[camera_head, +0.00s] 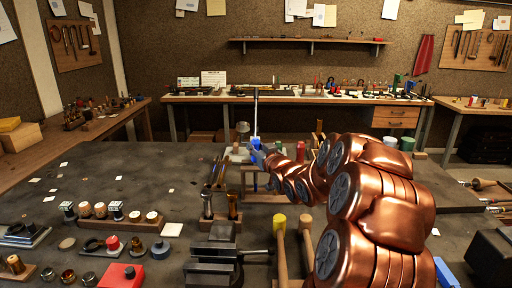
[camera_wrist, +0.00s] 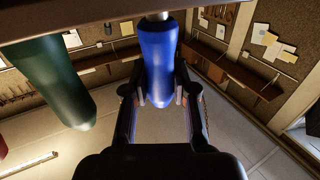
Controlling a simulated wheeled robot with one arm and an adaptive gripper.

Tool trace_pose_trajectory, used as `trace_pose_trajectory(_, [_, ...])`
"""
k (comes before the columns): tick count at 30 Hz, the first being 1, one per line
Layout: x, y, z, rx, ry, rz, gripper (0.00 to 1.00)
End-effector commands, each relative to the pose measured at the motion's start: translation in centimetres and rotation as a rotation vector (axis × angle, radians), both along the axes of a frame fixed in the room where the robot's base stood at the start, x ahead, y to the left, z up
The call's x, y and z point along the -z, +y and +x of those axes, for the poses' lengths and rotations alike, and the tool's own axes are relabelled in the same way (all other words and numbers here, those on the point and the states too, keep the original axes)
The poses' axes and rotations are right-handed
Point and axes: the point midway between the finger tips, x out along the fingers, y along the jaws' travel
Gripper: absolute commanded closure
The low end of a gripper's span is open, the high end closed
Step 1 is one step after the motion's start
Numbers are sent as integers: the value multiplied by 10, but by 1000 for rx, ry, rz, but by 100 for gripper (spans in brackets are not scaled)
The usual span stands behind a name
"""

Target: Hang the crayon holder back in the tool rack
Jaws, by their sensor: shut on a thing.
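A blue-handled tool, likely the crayon holder (camera_head: 256,142), is upright in my gripper (camera_head: 259,150) in the head view, with a thin pale shaft rising above the handle. In the wrist view my gripper (camera_wrist: 159,97) is shut on the blue handle (camera_wrist: 158,55), one finger on each side. A silvery part shows at the handle's upper end, by a wooden bar (camera_wrist: 90,20) crossing the top. I cannot tell whether it touches the bar. In the head view a wooden rack (camera_head: 246,182) stands below and behind my gripper, partly hidden by my arm.
A green handle (camera_wrist: 50,75) hangs left of the blue one in the wrist view, with a red edge beyond it. A vise (camera_head: 213,255) and mallets (camera_head: 280,245) stand in front. Brass tools (camera_head: 232,205) stand left of the rack. The dark table (camera_head: 130,175) is mostly clear further left.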

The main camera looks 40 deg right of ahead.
Motion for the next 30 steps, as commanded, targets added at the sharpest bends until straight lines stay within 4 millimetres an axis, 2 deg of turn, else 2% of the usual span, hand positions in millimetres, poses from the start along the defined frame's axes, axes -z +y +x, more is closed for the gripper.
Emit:
trace_pose_trajectory(10, [12, 0, 0, 0, 0, 0, 100])
trace_pose_trajectory(11, [11, 0, 0, 0, 0, 0, 72])
trace_pose_trajectory(19, [11, 0, 0, 0, 1, 0, 44])
trace_pose_trajectory(30, [11, 0, -3, 1, 1, 0, 44])
